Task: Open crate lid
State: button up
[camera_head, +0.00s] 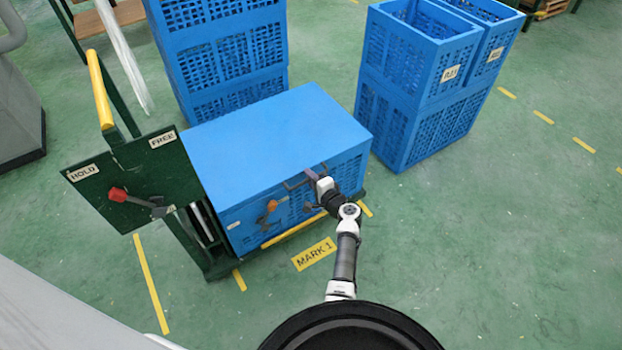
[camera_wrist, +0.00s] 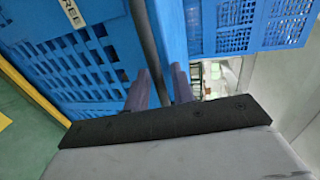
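The blue crate with its flat blue lid (camera_head: 275,135) stands on a cart, and the lid lies closed on top. A dark handle bar (camera_head: 296,184) sits at the lid's front edge. My gripper (camera_head: 312,176) is at the right part of this handle. In the wrist view, the two purple fingers of my gripper (camera_wrist: 160,88) stand apart, with the dark handle bar (camera_wrist: 146,35) running between them. The bar is close to the left finger, and a strip of blue shows beside the right one. An orange-knobbed latch lever (camera_head: 270,208) is on the crate's front.
A green panel with a red-knobbed lever (camera_head: 120,195) and HOLD and FREE labels stands left of the crate. Stacked blue crates stand behind (camera_head: 225,55) and at the right (camera_head: 415,85). The green floor (camera_head: 500,250) is clear at the right.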

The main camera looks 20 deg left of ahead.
jog(key=shift+c, duration=0.5)
grip_shut()
